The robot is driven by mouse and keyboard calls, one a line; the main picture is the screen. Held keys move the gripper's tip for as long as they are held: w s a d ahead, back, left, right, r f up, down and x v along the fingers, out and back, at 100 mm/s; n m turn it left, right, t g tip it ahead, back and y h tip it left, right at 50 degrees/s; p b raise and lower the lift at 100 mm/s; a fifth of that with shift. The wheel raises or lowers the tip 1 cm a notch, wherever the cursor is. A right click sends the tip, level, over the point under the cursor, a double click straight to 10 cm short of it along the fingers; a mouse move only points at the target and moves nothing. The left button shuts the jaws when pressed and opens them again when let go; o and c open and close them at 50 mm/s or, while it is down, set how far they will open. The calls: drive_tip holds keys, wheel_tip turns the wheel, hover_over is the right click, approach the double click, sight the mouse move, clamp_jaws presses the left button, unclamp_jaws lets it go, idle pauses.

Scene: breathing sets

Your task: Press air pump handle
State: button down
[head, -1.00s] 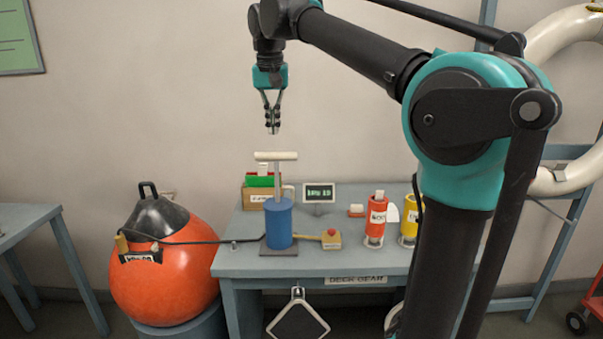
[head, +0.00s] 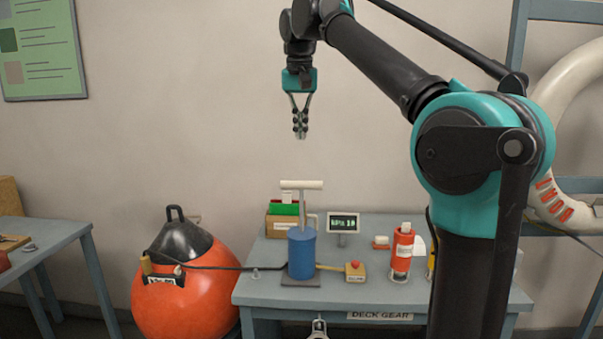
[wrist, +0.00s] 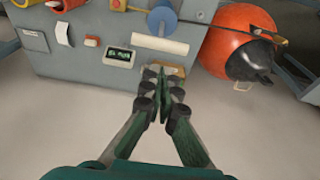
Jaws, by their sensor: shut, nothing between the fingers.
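The air pump has a blue cylinder (head: 302,254) standing on a bench, with a thin rod and a cream T-shaped handle (head: 302,185) raised at its top. My gripper (head: 300,136) hangs pointing down above the handle, apart from it, with its fingers shut and empty. In the wrist view the handle (wrist: 160,44) lies just beyond the shut fingertips (wrist: 165,70), and part of the blue cylinder (wrist: 163,17) shows behind it. A dark hose runs left from the pump to an orange buoy (head: 185,299) with a black top.
The grey bench (head: 262,290) also holds a small display (head: 343,223), a yellow box with a red button (head: 355,271), a green-topped box (head: 284,209) and a red canister (head: 402,253). The space around the handle is clear. Another table (head: 50,245) stands at left.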

sight(302, 182)
drive_tip(key=f, duration=0.4)
drive_tip(key=w+f, duration=0.1)
drive_tip(key=f, duration=0.3)
drive_tip(key=w+f, duration=0.1)
drive_tip(key=f, duration=0.3)
drive_tip(key=shift+w+f, duration=0.2)
wheel_tip(302, 182, down, 10)
drive_tip(key=shift+r, duration=0.2)
wheel_tip(302, 182, up, 14)
drive_tip(key=s, duration=0.2)
drive_tip(key=shift+s, duration=0.35)
idle(1.0)
